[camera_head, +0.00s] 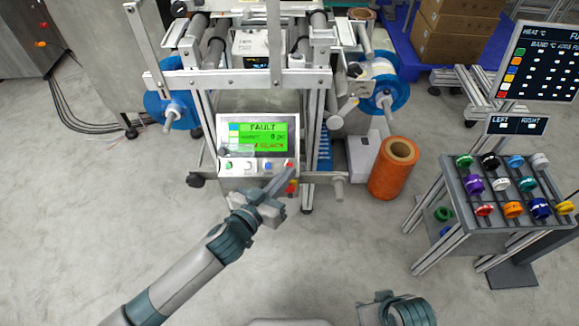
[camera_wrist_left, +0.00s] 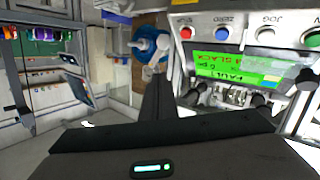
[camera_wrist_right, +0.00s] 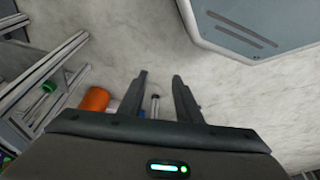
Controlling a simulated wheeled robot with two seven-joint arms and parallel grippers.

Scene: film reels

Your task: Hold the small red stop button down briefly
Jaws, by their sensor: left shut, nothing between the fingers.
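The small red stop button (camera_head: 290,165) is at the right end of the button row under the lit screen (camera_head: 258,138), which reads FAULT. In the left wrist view the panel appears upside down and the red button (camera_wrist_left: 186,33) is at the left of the row. My left gripper (camera_head: 286,174) is shut and empty, its tip just in front of the panel's lower right corner. In the left wrist view its closed fingers (camera_wrist_left: 158,78) point just beside and below the red button; I cannot tell whether they touch anything. My right gripper (camera_wrist_right: 160,77) is open and empty.
Blue (camera_head: 267,166), white (camera_head: 247,166) and green (camera_head: 229,166) buttons share the row. An orange roll (camera_head: 392,170) stands right of the machine. A rack of coloured reels (camera_head: 490,175) stands further right. Floor in front is clear.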

